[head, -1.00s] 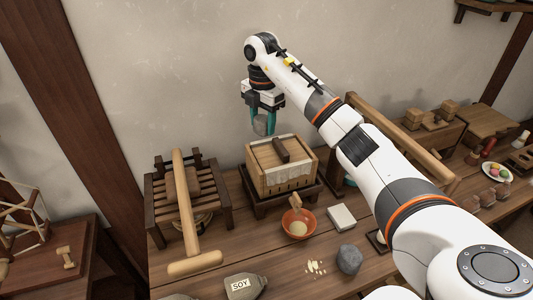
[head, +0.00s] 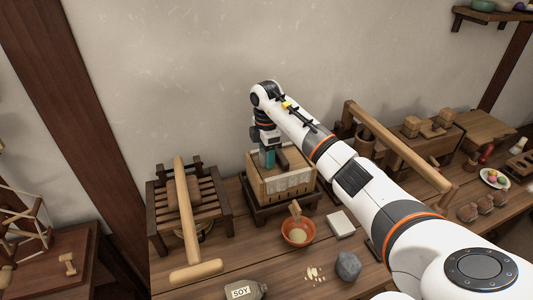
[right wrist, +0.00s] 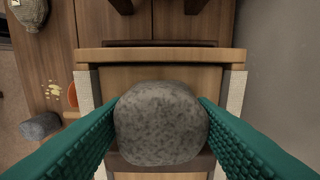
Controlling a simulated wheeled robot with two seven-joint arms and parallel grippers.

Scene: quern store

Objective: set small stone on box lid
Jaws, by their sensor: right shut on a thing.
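The box lid (right wrist: 158,75) is directly beneath the stone in that view. I cannot tell whether the stone touches the lid. In the head view the stone is hard to make out at the fingers. My left gripper is not in view.
The box stands on a dark wooden stand. A slatted rack with a big mallet (head: 185,225) is to its left. A wall is behind.

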